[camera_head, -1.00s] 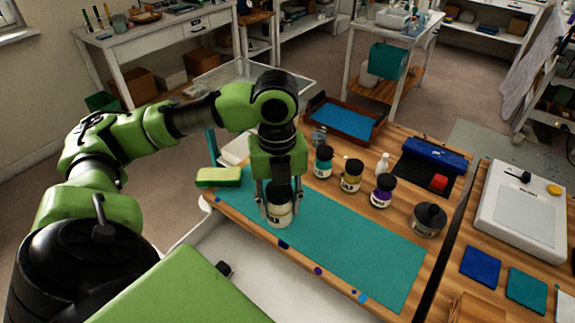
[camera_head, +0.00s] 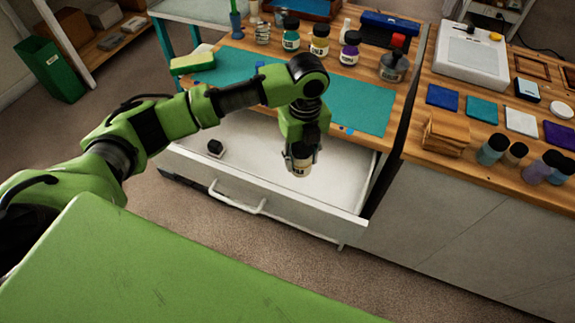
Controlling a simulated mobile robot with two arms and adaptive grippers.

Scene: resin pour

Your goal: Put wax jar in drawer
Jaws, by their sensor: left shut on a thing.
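The wax jar (camera_head: 300,162) is a small pale jar with a dark label. My left gripper (camera_head: 301,152) is shut on it and holds it upright over the open drawer. The drawer (camera_head: 345,190) is white inside, pulled out from under the wooden bench, with a white bar handle (camera_head: 237,200) on its front. A gap between the jar and the drawer floor cannot be judged exactly. My right gripper is not in view.
A small black object (camera_head: 215,148) lies in the drawer's left part. The teal mat (camera_head: 355,101) lies on the bench above, with several jars behind it and a green-yellow sponge (camera_head: 193,63) at left.

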